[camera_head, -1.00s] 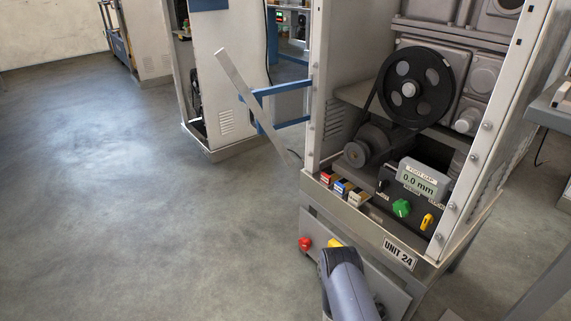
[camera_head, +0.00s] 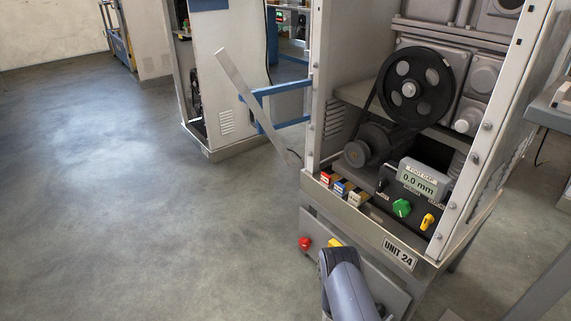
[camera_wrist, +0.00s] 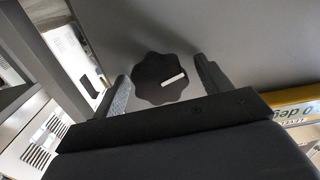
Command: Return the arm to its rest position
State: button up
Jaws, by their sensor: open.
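My arm (camera_head: 348,285) shows at the bottom of the head view, in front of the lower panel of the machine marked UNIT 24. My gripper is hidden there. In the wrist view my gripper (camera_wrist: 160,68) is open, with its two dark fingers spread. A dark scalloped knob (camera_wrist: 152,82) with a white pointer line appears between the fingers, on a grey panel. The fingers do not visibly press on it; I cannot tell how far off it is.
The machine's open frame (camera_head: 312,110) holds a belt pulley (camera_head: 415,88), a display (camera_head: 418,180) reading 0.0 mm, a green knob (camera_head: 401,208) and a yellow switch (camera_head: 427,222). A red button (camera_head: 305,243) sits beside my arm. A tilted bar (camera_head: 250,98) stands left. Floor at left is clear.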

jog(key=n, duration=0.4)
jog(key=shift+n, duration=0.4)
